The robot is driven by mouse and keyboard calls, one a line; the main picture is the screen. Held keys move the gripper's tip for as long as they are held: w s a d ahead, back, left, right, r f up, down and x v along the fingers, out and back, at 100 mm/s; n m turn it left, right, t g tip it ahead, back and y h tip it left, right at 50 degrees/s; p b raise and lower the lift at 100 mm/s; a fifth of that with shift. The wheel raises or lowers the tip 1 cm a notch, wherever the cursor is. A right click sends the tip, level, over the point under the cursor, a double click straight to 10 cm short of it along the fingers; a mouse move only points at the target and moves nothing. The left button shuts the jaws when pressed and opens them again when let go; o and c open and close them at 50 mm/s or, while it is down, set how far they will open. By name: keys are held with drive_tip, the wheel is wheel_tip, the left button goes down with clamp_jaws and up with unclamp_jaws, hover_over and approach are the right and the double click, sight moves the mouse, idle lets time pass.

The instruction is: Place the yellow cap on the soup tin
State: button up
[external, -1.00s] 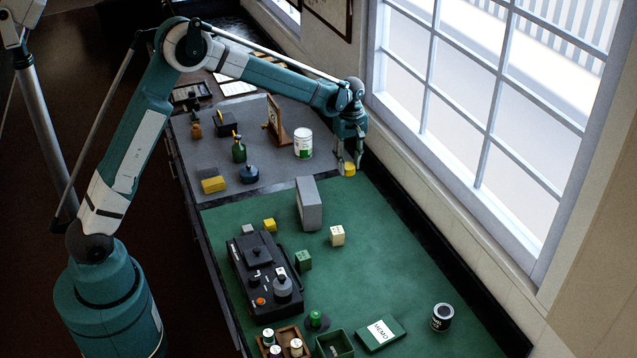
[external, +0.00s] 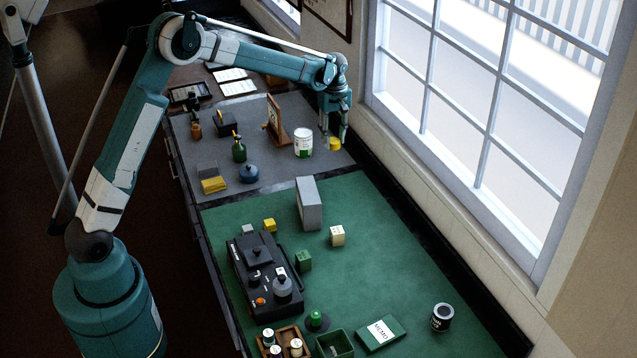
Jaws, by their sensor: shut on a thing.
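The yellow cap (external: 334,144) is a small, short yellow piece at the far right of the grey mat. My gripper (external: 335,138) points down and is shut on it, low over the mat; I cannot tell whether the cap touches the mat. A white tin with a green label (external: 303,143) stands upright on the grey mat, just left of the cap and apart from it. It looks like the soup tin, but its lettering is too small to read. A dark tin with a pale label (external: 442,317) stands far off at the front right.
A wooden stand (external: 275,126) is left of the white tin. A green bottle (external: 239,150), a blue round pot (external: 249,174) and a yellow block (external: 213,185) are farther left. A grey upright box (external: 309,203) stands on the green mat. The window wall is close on the right.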

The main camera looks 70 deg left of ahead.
wheel_tip(320, 180, up, 7)
hover_over(303, 133)
drive_tip(key=shift+w+a+p, duration=0.1)
drive_tip(key=shift+a+p, duration=0.1)
drive_tip(key=shift+p, duration=0.2)
drive_tip(key=shift+f, duration=3.1)
drive_tip(key=shift+f+p, duration=0.3)
drive_tip(key=shift+f, duration=1.55)
drive_tip(key=shift+f, duration=0.15)
drive_tip(key=o, duration=0.7)
